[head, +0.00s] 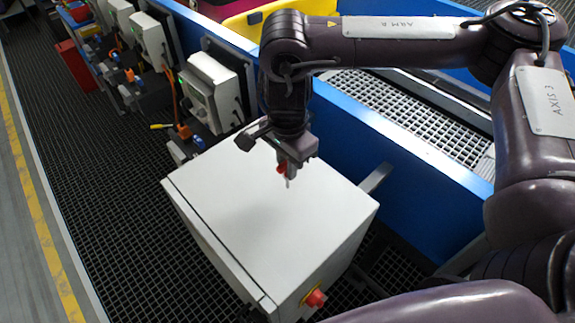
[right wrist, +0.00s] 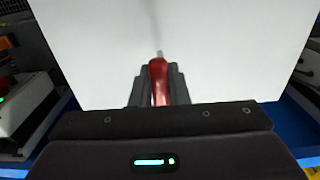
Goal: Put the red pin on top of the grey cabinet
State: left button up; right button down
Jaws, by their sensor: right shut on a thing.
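The red pin (right wrist: 158,82) is between the two fingers of my right gripper (right wrist: 158,88) in the right wrist view, its thin grey tip pointing away from the gripper. In the head view the red pin (head: 281,168) shows as a small red spot at my right gripper (head: 286,172), which is shut on it. The gripper points down over the top of the grey cabinet (head: 235,205), near its back edge. Whether the pin's tip touches the top cannot be told. The cabinet top also fills most of the right wrist view (right wrist: 230,50). My left gripper is not in view.
A red emergency button (head: 315,298) sits on the cabinet's side. A blue conveyor side wall (head: 400,170) runs close behind the cabinet. White boxes with cables (head: 212,90) stand at the upper left. The cabinet top is otherwise bare. Black grating (head: 110,170) covers the floor.

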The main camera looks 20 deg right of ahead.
jog(key=shift+f, duration=0.3)
jog(key=shift+f, duration=0.15)
jog(key=c, duration=1.4)
grip_release()
